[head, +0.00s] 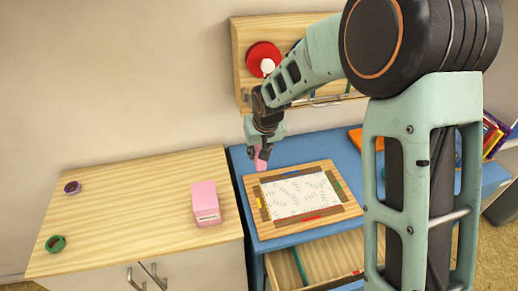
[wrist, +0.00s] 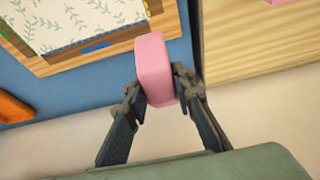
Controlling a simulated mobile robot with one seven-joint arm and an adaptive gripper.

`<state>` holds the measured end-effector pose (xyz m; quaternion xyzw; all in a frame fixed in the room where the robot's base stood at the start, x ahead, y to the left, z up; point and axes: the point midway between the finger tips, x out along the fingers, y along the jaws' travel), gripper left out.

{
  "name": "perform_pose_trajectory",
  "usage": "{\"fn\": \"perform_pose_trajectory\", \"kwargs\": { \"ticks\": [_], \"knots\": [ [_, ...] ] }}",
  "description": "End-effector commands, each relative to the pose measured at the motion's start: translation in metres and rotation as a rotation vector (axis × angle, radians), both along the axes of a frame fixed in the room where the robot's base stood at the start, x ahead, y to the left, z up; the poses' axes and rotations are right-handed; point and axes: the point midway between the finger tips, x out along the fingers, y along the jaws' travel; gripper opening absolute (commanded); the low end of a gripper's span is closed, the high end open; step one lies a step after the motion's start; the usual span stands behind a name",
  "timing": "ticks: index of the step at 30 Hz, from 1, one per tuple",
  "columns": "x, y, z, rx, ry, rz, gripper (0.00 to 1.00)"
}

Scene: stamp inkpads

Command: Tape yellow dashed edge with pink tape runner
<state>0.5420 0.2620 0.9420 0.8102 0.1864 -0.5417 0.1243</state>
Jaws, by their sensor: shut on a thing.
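My gripper (head: 264,147) is shut on a pink block-shaped tape runner (head: 261,160), held above the back-left corner of the wooden board (head: 248,192). The pink tape runner (wrist: 155,62) is between both fingers in the wrist view. A white sheet with a leaf pattern (head: 297,194) lies on the board, framed by brown strips. A yellow marker (head: 258,203) sits on the board's left side, and the yellow edge (wrist: 146,7) is partly in the wrist view. The dashes there are too small to make out clearly. The runner appears apart from the sheet.
A pink box (head: 206,203), a purple tape roll (head: 72,188) and a green tape roll (head: 56,243) stand on the left wooden cabinet. An orange item (head: 356,139) lies on the blue desk (head: 300,150). An open drawer (head: 318,262) juts out below.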

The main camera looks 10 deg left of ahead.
Motion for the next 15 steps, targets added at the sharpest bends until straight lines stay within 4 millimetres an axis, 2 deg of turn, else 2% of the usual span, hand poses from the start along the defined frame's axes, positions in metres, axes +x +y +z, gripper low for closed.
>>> {"fn": "perform_pose_trajectory", "kwargs": {
  "ticks": [1, 5, 15],
  "knots": [
    [0.0, 0.0, -0.01, 0.0, 0.001, 0.0, 0.03],
    [0.0, 0.0, -0.021, 0.0, 0.001, -0.001, 0.03],
    [0.0, 0.0, -0.022, 0.0, 0.0, -0.001, 0.03]
  ]
}}
